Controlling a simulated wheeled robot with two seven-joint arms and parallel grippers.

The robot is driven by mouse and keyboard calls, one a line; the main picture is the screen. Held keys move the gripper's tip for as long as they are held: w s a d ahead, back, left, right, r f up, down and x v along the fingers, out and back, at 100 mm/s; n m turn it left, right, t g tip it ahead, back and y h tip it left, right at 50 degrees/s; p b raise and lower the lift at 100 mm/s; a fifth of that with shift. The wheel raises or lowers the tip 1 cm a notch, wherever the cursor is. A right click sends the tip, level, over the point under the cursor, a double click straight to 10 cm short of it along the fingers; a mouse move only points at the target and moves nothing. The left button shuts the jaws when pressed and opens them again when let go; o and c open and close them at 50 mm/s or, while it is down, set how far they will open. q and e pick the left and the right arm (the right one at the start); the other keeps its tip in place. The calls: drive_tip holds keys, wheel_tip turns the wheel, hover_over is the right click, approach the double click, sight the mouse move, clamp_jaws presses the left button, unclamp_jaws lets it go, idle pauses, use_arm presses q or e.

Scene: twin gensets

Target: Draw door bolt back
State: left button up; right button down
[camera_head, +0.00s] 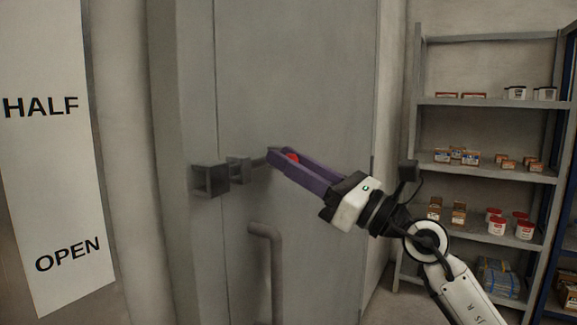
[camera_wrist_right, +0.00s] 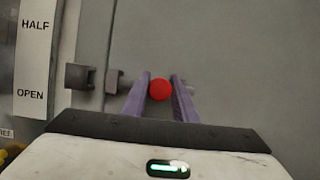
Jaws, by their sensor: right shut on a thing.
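The door bolt is a grey rod (camera_head: 258,161) across a tall grey door (camera_head: 296,80), with a red knob (camera_head: 291,157). A square grey keeper (camera_head: 209,180) sits to the left of the door seam, and a smaller grey bracket (camera_head: 238,170) is on the door. The rod shows right of the bracket; whether its end lies in the keeper I cannot tell. My right gripper (camera_head: 279,156) has its purple fingers shut on the red knob, which also shows between the fingers in the right wrist view (camera_wrist_right: 160,89). My left gripper is not in view.
A grey bent door handle (camera_head: 272,250) is below the bolt. A white sign (camera_head: 55,130) reading HALF and OPEN is at the left. A shelf rack (camera_head: 490,101) with small boxes and tubs stands at the right.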

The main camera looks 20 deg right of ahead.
drive_tip(key=c, duration=1.4)
unclamp_jaws()
drive_tip(key=shift+w+d, duration=0.15)
drive_tip(key=shift+d, duration=0.15)
drive_tip(key=shift+c, duration=0.2)
drive_tip(key=shift+a, duration=0.1)
drive_tip(key=b+v, duration=0.3)
drive_tip(key=v, duration=0.7)
drive_tip(key=shift+b, duration=0.4)
drive_tip(key=shift+f, duration=0.15)
